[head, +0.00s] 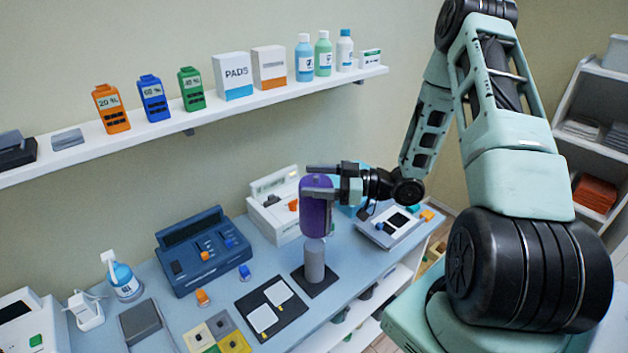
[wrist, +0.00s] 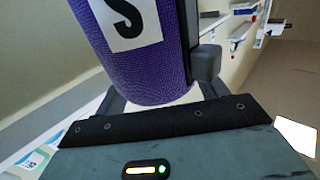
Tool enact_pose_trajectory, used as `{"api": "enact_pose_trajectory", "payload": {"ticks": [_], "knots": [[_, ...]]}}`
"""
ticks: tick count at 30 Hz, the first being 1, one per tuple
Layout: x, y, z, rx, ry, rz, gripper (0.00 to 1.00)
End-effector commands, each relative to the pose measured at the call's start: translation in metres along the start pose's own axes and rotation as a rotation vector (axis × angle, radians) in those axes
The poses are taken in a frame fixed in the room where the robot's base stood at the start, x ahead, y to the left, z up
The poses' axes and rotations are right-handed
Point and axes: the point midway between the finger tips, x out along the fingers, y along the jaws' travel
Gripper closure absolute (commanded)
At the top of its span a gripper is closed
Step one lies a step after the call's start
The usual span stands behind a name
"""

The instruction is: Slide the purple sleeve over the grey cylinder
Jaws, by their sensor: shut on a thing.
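The purple sleeve (head: 316,218) is upright in my gripper (head: 322,182), which is shut on its upper part. In the wrist view the sleeve (wrist: 150,75) fills the top middle and shows a white label with a black S; a dark finger pad lies against its right side. The grey cylinder (head: 314,264) stands upright on a dark square base (head: 322,284) on the blue table. The sleeve's lower end is just over the cylinder's top in the head view. I cannot tell whether a small gap is left or how exactly they line up.
A dark blue device (head: 200,252) stands left of the cylinder and a white machine (head: 272,212) behind it. A black board with two white pads (head: 270,308) lies at front left. A grey-white device (head: 392,226) is at right. A loaded wall shelf (head: 205,117) runs above.

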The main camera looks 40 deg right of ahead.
Motion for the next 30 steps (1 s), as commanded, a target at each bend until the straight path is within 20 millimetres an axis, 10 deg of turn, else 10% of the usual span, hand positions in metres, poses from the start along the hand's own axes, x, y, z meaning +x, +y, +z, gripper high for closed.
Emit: {"api": "enact_pose_trajectory", "payload": {"ticks": [30], "knots": [[-0.001,0.000,0.081,0.000,0.001,-0.001,0.74]]}}
